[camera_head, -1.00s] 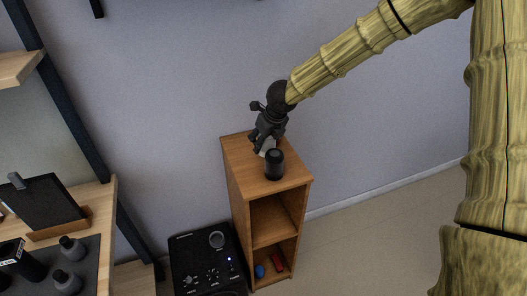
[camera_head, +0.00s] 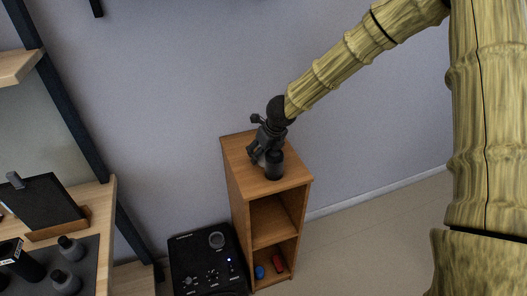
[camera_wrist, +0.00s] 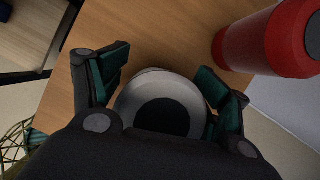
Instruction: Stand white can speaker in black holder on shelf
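The white can speaker (camera_wrist: 196,98), a white round body with a black centre, is between my fingers in the wrist view. My gripper (camera_wrist: 165,75) is around it at the sides, and a narrow strip of wood shows between the left finger and the speaker. In the head view my gripper (camera_head: 262,157) is low over the wooden cabinet top (camera_head: 236,148) and hides most of the speaker. I cannot clearly make out the black holder among the dark things on the left bench.
A red cylinder (camera_wrist: 270,38) is near the cabinet edge in the wrist view. A black device with knobs (camera_head: 205,262) is left of the cabinet. The bench at left bears a dark board (camera_head: 47,203) and several bottle-like things (camera_head: 69,248). A blue object (camera_head: 259,272) and red object (camera_head: 278,262) lie low inside the cabinet.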

